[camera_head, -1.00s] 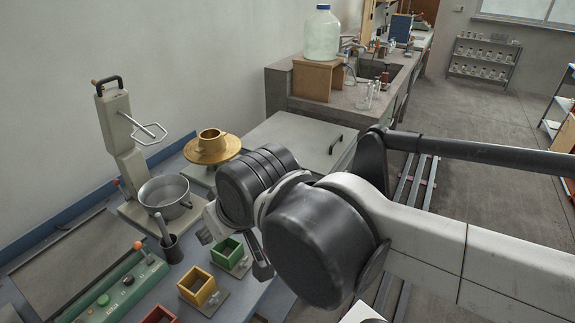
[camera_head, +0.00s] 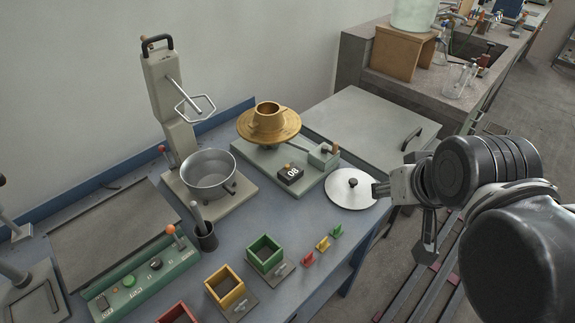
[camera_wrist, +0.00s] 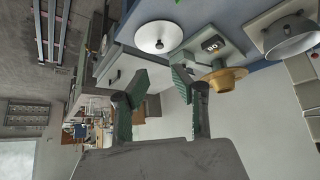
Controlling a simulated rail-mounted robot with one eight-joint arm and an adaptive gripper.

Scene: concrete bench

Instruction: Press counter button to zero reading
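A small black counter (camera_head: 291,175) with white digits that look like 08 sits on the grey-green base plate of the brass flow table (camera_head: 268,124). A small brownish button (camera_head: 289,166) seems to be on its top. In the wrist view the counter (camera_wrist: 212,45) appears upside down, near the upper right of the fingers. My gripper (camera_head: 402,220) is to the right of the bench, beyond the white round plate and apart from the counter. In the wrist view my gripper (camera_wrist: 159,80) has its two fingers spread with nothing between them.
A white round plate with a knob (camera_head: 352,189) lies between my gripper and the counter.

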